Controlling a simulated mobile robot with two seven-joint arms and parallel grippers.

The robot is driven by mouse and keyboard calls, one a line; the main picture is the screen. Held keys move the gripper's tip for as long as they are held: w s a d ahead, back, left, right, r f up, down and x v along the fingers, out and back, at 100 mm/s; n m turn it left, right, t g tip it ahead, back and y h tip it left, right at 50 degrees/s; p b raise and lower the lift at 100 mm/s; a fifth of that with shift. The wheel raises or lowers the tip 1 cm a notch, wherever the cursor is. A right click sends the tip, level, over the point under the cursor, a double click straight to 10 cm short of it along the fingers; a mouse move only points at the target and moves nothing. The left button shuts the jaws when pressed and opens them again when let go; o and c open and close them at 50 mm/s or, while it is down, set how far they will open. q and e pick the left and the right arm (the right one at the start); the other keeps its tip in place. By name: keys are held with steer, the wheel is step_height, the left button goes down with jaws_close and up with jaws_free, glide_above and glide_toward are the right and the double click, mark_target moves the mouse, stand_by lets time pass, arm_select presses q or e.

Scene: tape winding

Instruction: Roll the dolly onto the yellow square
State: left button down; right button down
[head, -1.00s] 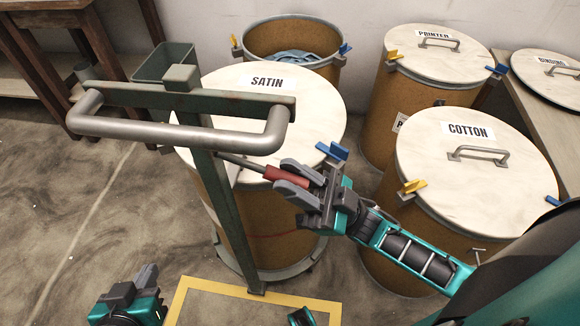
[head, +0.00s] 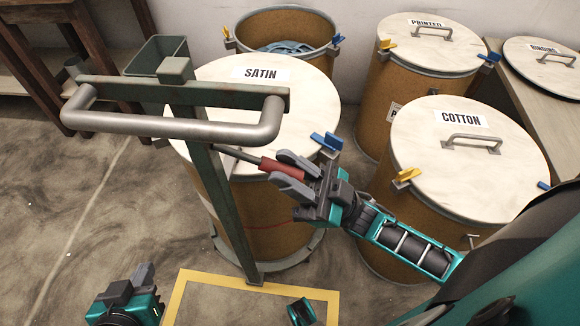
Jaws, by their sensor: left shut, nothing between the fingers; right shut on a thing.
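The dolly (head: 225,210) has a green post, a grey bar handle (head: 170,127) and a low round base. It carries the drum labelled SATIN (head: 275,210), which has a pale lid. A yellow square outline (head: 255,288) is on the floor in front, and the dolly's near foot is at its far edge. My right gripper (head: 283,172) is shut on the red grip (head: 282,168) of a thin rod that runs to the dolly's post. My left gripper (head: 143,276) is shut and empty, low at the left of the yellow outline, apart from the dolly.
The COTTON drum (head: 455,230) stands close on the right, with the PRINTED drum (head: 425,90) behind it. An open drum (head: 285,35) stands at the back. A bench with a BINDING lid (head: 550,58) is at far right. Floor (head: 60,230) at left is clear.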

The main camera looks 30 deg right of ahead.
steer(key=shift+s+a+n+g+y, duration=0.5)
steer(key=shift+s+a+g, duration=0.2)
steer(key=shift+s+g, duration=0.15)
steer(key=c, duration=1)
jaws_free()
steer(key=shift+s, duration=0.1)
steer(key=shift+o, duration=0.2)
steer(key=b+v, duration=0.1)
steer(key=v, duration=1.2)
steer(key=shift+b, duration=0.4)
steer(key=shift+d+t, duration=0.1)
steer(key=shift+t, duration=0.15)
